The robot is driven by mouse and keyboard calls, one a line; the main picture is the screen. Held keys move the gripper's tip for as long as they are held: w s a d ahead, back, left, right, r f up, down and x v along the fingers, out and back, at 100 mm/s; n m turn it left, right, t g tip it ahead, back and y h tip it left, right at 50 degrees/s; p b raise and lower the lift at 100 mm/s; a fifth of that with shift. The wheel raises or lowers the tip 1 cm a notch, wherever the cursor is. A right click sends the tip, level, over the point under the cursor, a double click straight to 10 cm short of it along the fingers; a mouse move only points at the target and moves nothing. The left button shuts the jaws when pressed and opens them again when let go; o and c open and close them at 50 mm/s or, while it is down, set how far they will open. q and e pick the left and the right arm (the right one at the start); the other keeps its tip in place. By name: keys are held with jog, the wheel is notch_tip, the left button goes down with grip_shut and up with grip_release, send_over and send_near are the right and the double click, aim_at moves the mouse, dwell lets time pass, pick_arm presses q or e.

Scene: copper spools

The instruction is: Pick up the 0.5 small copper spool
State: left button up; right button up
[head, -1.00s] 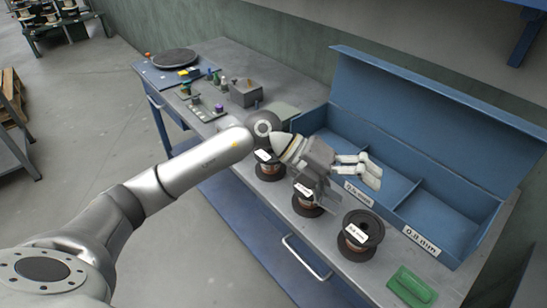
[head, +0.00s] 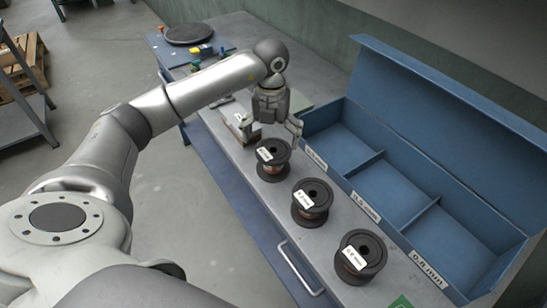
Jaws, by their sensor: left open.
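Three black-flanged copper spools with white labels stand upright in a row on the workbench: a far one (head: 273,160), a middle one (head: 312,201) and a near one (head: 360,257). The near label looks like 0.8 mm; the other two are too small to read surely. The middle spool stands by the compartment labelled 0.5 mm. My left gripper (head: 270,136) is open and empty, pointing down near the far spool, on its far side in the picture. Whether it touches that spool is unclear. My right gripper is out of view.
A blue open box (head: 385,152) with three empty compartments and a raised lid runs along the right of the spools. The workbench (head: 232,160) also holds a round black plate (head: 188,32) at the far end. A green object (head: 402,302) lies at the bottom edge.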

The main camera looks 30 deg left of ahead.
aim_at(274, 149)
pick_arm(q)
jog(key=shift+w+f, duration=0.15)
jog(key=shift+f, duration=0.2)
notch_tip(274, 149, down, 4)
jog(key=shift+w+d+r+p, duration=0.1)
jog(key=shift+r+p, duration=0.1)
jog(key=shift+p, duration=0.75)
jog(key=shift+f, duration=0.6)
jog(key=c, duration=1.1)
jog(key=shift+c, duration=1.2)
jog(key=shift+w+r, duration=0.1)
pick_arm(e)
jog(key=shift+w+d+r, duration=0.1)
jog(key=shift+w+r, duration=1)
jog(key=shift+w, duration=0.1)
